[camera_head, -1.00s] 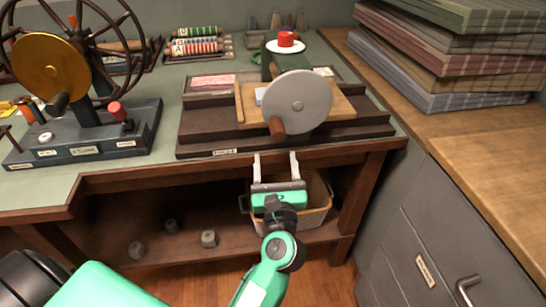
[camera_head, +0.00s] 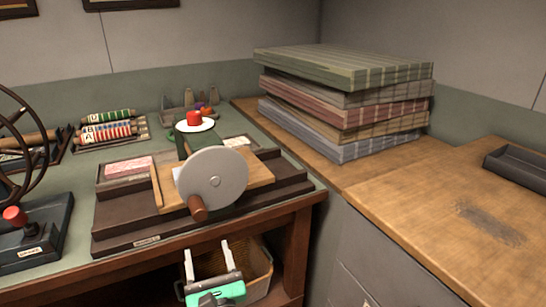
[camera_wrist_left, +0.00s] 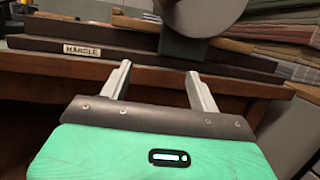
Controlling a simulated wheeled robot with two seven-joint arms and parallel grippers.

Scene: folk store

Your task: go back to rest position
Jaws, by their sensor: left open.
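My left gripper (camera_head: 208,260) is low in the head view, in front of the bench's front edge and over a wicker basket (camera_head: 258,264) under the bench. Its two pale fingers are apart with nothing between them. In the left wrist view the open fingers (camera_wrist_left: 158,82) point toward the bench edge below a dark base labelled "MANGLE" (camera_wrist_left: 82,49). My right gripper is not in view.
The mangle, with its grey disc wheel (camera_head: 212,176) and wooden handle, stands on the bench (camera_head: 75,170). Stacked folded cloths (camera_head: 345,100) and a dark tray (camera_head: 518,165) lie on the wooden counter (camera_head: 420,190). The counter's front is clear.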

